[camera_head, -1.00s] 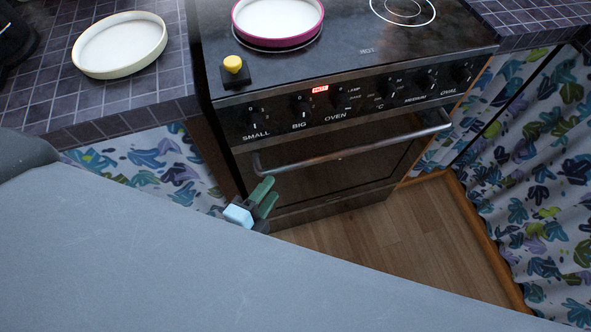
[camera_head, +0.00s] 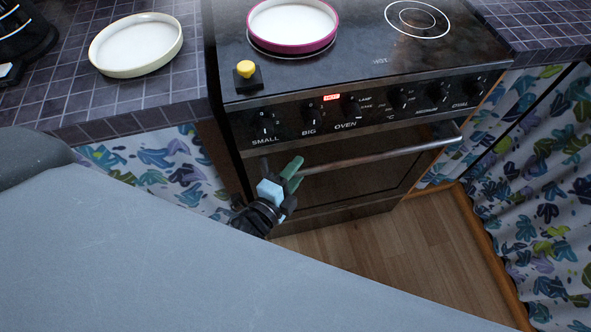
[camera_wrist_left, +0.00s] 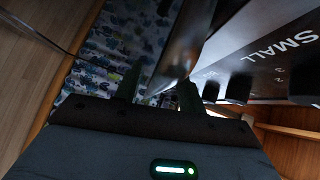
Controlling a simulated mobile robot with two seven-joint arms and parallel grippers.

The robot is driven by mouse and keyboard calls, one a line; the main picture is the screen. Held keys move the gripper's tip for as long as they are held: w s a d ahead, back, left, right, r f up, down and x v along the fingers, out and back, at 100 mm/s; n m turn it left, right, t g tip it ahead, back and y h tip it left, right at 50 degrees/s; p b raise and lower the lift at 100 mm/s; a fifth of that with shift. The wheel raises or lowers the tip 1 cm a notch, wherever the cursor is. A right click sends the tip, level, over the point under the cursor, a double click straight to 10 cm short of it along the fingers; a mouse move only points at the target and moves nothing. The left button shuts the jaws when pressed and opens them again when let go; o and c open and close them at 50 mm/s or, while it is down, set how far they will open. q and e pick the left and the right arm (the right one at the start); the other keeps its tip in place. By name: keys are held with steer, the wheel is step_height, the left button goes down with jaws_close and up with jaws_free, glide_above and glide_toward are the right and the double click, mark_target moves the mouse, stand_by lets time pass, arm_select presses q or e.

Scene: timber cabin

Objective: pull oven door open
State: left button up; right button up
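The oven door (camera_head: 365,172) is dark glass below the knob panel and looks shut. Its metal handle bar (camera_head: 385,155) runs across the door's top. My left gripper (camera_head: 279,167) is at the handle's left end, its green and dark fingers spread apart. The gripper hides that end of the bar. In the left wrist view, the two dark fingers (camera_wrist_left: 160,90) stand apart, and the bar (camera_wrist_left: 182,45) runs down toward the gap between them. I cannot tell whether they touch it. My right gripper is not in view.
A pink-rimmed pan (camera_head: 292,25) sits on the stove top. A yellow-topped black block (camera_head: 247,74) stands at its front left corner. A cream dish (camera_head: 136,44) lies on the tiled counter (camera_head: 85,105). Wooden floor (camera_head: 400,245) is clear before the oven.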

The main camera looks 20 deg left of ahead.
arm_select(q)
steer(key=shift+w, duration=0.25)
jaws_close()
stand_by(0.3)
